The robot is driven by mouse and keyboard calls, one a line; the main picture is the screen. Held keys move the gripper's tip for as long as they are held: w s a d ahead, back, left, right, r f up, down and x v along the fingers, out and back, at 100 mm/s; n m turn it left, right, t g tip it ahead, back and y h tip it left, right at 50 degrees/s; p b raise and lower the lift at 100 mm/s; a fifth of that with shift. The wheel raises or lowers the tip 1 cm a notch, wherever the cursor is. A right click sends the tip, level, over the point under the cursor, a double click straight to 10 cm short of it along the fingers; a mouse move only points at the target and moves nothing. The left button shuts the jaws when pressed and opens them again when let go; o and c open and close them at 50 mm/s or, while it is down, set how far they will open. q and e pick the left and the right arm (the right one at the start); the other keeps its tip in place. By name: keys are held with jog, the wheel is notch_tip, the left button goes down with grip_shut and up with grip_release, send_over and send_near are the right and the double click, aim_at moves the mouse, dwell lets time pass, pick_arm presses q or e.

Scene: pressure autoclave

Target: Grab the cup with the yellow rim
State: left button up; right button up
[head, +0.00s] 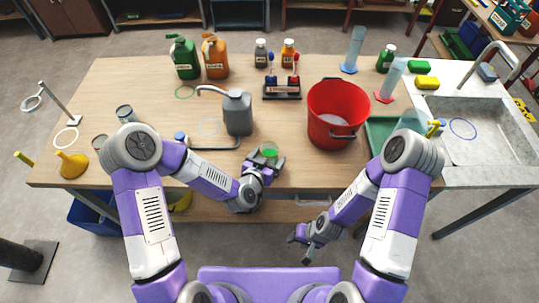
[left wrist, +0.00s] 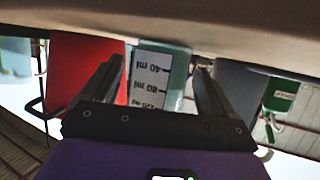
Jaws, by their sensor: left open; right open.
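A small clear cup (head: 269,149) with green at its top stands near the table's front edge; I make out no yellow rim on it. In the left wrist view a clear cup with a white millilitre scale (left wrist: 150,78) shows between the fingers. My left gripper (head: 264,163) is open at the green-topped cup, its fingers (left wrist: 158,78) on either side of the scaled cup. A pale clear vessel (head: 413,119) stands at the right, with a yellow piece (head: 435,128) beside it, partly behind my right arm. My right gripper (head: 300,240) is open and empty, in front of the table.
A red bucket (head: 338,112) stands right of the cup, and a grey can (head: 238,114) behind it to the left. Bottles line the back; a sink (head: 470,135) is at right. The table's front middle is mostly bare.

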pick_arm(q)
jog(key=shift+w+d+f, duration=0.25)
jog(key=shift+w+f, duration=0.05)
jog(key=shift+w, duration=0.3)
jog(key=c, duration=1.1)
jog(key=shift+r, duration=0.15)
